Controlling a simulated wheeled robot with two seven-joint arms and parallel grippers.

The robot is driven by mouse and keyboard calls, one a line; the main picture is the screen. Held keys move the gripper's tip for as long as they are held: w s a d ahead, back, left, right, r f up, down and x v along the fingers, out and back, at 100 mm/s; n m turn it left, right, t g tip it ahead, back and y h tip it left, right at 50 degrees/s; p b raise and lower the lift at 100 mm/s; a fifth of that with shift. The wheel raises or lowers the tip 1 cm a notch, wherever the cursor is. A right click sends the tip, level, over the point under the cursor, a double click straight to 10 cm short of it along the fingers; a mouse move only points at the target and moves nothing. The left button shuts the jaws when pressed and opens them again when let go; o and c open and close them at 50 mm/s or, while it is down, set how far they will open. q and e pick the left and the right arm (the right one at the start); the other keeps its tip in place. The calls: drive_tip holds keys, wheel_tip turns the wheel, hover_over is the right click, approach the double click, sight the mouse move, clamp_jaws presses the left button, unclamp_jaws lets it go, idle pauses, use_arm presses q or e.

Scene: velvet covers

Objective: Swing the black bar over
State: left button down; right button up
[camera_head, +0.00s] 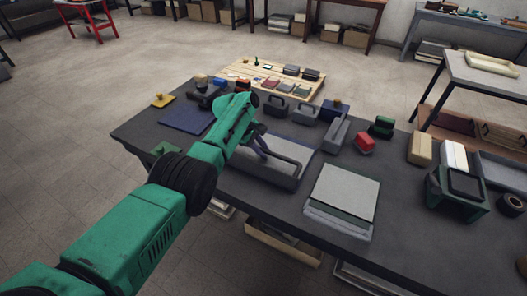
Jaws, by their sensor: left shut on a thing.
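My left arm comes in from the lower left, and its gripper (262,147) is over the middle of the dark table. It is shut on the black bar (285,157), a thin dark handle-like bar above a grey flat device (268,174) with a thick dark front edge. The arm hides part of the device's left side, and the fingertips are small and partly hidden. My right gripper does not show.
The dark table (290,222) also holds a pale flat panel (345,192) to the right, a red block (365,143), a green-framed box (455,192) and a blue mat (187,118). A wooden pallet (275,78) with small items lies behind.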

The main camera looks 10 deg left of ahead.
sight(263, 149)
use_arm(q)
drive_tip(key=c, duration=0.8)
unclamp_jaws()
drive_tip(key=shift+r, duration=0.1)
drive_tip(key=shift+a+r+p, duration=0.1)
drive_tip(key=shift+r+p, duration=0.25)
drive_tip(key=shift+p, duration=0.1)
drive_tip(key=p+v, duration=0.4)
drive_tip(key=shift+r, duration=0.35)
drive_tip(key=v, duration=0.9)
drive_tip(key=shift+a, duration=0.25)
drive_tip(key=shift+s+f, duration=0.1)
drive_tip(key=shift+s, duration=0.05)
